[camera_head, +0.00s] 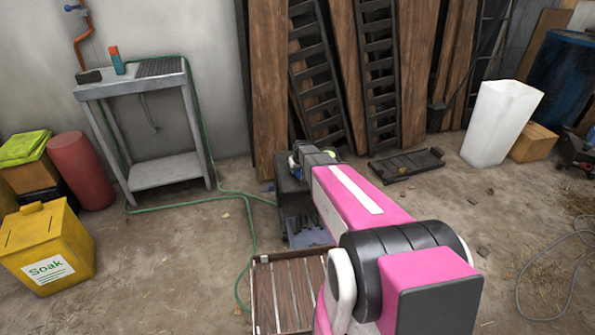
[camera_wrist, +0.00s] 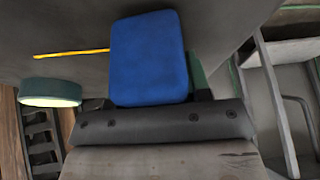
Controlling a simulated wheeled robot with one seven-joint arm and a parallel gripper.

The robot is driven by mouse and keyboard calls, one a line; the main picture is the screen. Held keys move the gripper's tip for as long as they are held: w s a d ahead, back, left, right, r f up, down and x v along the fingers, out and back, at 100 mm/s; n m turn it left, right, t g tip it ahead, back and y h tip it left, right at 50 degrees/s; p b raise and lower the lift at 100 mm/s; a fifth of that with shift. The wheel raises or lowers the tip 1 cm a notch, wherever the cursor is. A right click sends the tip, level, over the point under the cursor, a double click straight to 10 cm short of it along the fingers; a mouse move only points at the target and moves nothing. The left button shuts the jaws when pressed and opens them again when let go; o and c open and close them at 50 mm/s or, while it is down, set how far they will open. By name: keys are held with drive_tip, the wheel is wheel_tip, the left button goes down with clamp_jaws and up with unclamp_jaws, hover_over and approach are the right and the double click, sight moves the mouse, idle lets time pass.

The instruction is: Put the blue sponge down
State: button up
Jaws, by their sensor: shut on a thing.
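The blue sponge (camera_wrist: 150,58) fills the middle of the wrist view, upright in that picture. My gripper (camera_wrist: 158,102) is shut on it, and the sponge hides most of the fingers. A green strip shows just behind the sponge's right side.
A grey sink stand (camera_head: 165,175) with a green hose is at the left. A yellow "Soak" bin (camera_head: 72,232) stands in front of it. A slatted wooden crate (camera_head: 262,295) lies beside my arm. A white bin (camera_head: 503,120) is at the right.

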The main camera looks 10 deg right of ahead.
drive_tip(key=shift+f, duration=0.25)
drive_tip(key=shift+f, duration=0.35)
drive_tip(key=shift+f, duration=0.15)
drive_tip(key=o, duration=0.7)
drive_tip(key=shift+s+f, duration=0.1)
drive_tip(key=shift+f, duration=0.15)
drive_tip(key=shift+r, duration=0.35)
drive_tip(key=shift+o, duration=0.7)
drive_tip(key=v, duration=1.2)
drive_tip(key=shift+r, duration=0.3)
drive_tip(key=s+r+m+g, duration=0.1)
drive_tip(key=s+g, duration=0.1)
drive_tip(key=s, duration=1.2)
drive_tip(key=s+r+m+g, duration=0.1)
drive_tip(key=s+r+g, duration=0.1)
drive_tip(key=s, duration=1.2)
drive_tip(key=shift+a+r+h, duration=0.2)
drive_tip(key=shift+a+h, duration=0.15)
drive_tip(key=shift+h, duration=0.05)
drive_tip(key=shift+s, duration=0.1)
